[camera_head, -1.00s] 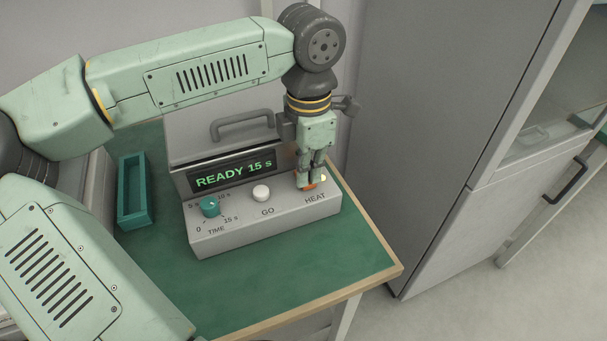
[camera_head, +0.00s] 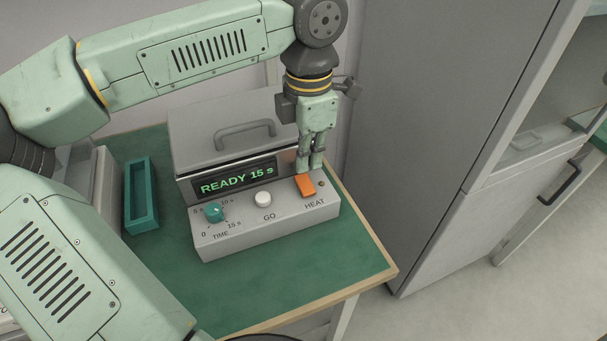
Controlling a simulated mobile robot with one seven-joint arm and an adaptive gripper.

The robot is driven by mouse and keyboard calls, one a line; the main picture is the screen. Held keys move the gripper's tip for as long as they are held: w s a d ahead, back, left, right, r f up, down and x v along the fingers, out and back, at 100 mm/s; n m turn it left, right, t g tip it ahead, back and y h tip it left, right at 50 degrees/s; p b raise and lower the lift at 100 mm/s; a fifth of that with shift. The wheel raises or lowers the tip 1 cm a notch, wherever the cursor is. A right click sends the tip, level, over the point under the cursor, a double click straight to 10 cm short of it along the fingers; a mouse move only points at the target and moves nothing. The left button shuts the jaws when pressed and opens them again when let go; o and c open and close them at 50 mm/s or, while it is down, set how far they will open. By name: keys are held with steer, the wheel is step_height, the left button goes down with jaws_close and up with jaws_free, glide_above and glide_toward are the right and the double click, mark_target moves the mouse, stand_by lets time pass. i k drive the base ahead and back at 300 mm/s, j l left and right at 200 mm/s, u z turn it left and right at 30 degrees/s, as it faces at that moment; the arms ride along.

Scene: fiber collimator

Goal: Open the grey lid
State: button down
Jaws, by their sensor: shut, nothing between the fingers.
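The grey lid (camera_head: 200,121) tops the box-shaped device and looks closed. Its grey bar handle (camera_head: 245,132) is on top, with nothing touching it. My gripper (camera_head: 309,172) is shut and empty, pointing down just above and behind the orange HEAT switch (camera_head: 305,186). It is to the right of the lid handle. The teal TIME knob (camera_head: 214,211) and the white GO button (camera_head: 263,199) are on the device's front panel (camera_head: 250,233).
An open teal tray (camera_head: 140,196) stands left of the device on the green tabletop (camera_head: 320,260). A tall grey cabinet (camera_head: 430,120) stands close to the right. The tabletop in front of the device is clear.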

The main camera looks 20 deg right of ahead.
mark_target(214, 132)
steer(key=k, duration=1)
